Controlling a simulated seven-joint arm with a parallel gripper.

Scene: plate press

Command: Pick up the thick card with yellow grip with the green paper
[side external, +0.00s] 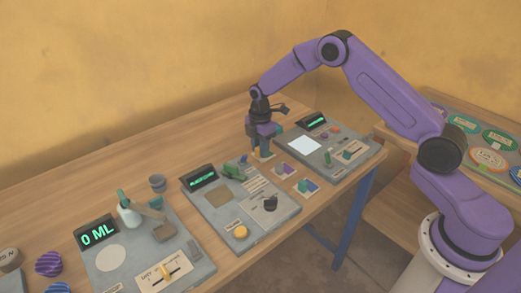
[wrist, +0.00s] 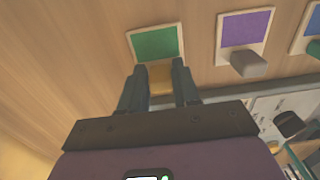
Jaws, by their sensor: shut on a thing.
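The thick card with green paper (wrist: 157,42) lies at the top middle of the wrist view, a pale card with a green square on it. Its yellow grip (wrist: 160,78) sits between the two fingers of my gripper (wrist: 160,88), which is shut on it. In the side view my gripper (side external: 262,150) points down at the table between two grey panels, and the card's pale edge (side external: 263,156) shows just under it. I cannot tell whether the card touches the table.
A card with purple paper (wrist: 245,28) and a grey grip lies to the right, with a blue-paper card (wrist: 313,22) beyond it. Grey panels (side external: 240,205) and (side external: 338,160) flank the cards. Bare wood lies left in the wrist view.

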